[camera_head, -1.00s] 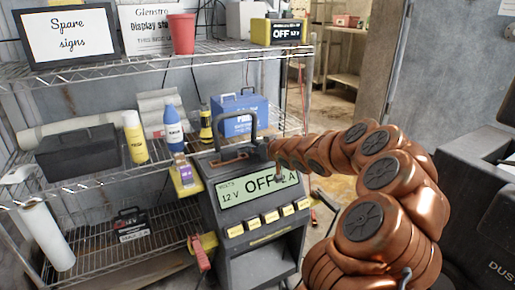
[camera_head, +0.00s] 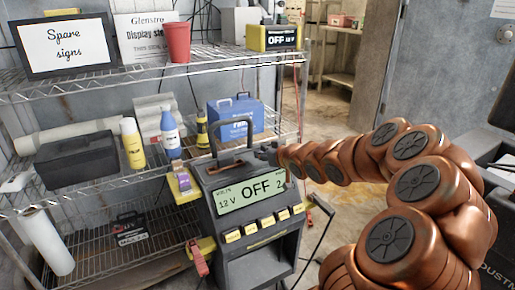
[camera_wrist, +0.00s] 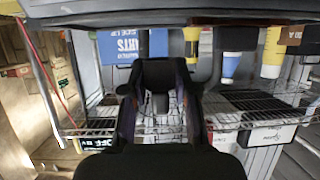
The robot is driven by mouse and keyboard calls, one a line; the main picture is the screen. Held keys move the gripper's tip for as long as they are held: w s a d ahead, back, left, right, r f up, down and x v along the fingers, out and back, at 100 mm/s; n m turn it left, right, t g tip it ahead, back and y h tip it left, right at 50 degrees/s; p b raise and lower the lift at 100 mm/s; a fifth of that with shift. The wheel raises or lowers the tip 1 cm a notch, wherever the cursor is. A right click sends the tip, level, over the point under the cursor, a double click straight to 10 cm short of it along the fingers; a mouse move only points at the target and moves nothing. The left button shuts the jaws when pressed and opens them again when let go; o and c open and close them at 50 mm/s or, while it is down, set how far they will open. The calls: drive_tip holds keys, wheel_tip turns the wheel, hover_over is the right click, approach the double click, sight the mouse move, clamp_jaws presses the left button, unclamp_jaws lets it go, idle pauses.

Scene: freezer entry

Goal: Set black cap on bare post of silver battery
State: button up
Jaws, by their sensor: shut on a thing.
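My gripper (camera_head: 262,154) is just right of the arched handle of the grey charger, at the charger's top. In the wrist view, which is upside down, its two dark fingers (camera_wrist: 158,85) show. They are closed on a small dark piece that looks like the black cap, but its outline merges with the fingers. A small dark battery with a carry handle and pale label (camera_head: 130,227) sits on the lower wire shelf. I cannot make out a silver battery or a bare post in either view.
The grey charger (camera_head: 226,262), its display reading OFF, stands before the wire shelf (camera_head: 60,86). A blue toolbox (camera_head: 236,113), bottles (camera_head: 168,135) and a dark box (camera_head: 75,158) fill the middle shelf. A doorway with open floor (camera_head: 330,115) lies behind my arm.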

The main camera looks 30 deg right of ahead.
drive_tip(key=f+p+v, duration=0.1)
drive_tip(key=p+v, duration=0.2)
drive_tip(key=v, duration=0.5)
drive_tip(key=shift+s+a+p, duration=0.2)
drive_tip(key=shift+s+p, duration=0.1)
drive_tip(key=shift+s, duration=0.35)
drive_tip(key=shift+r+p, duration=1.35)
drive_tip(key=shift+p, duration=0.35)
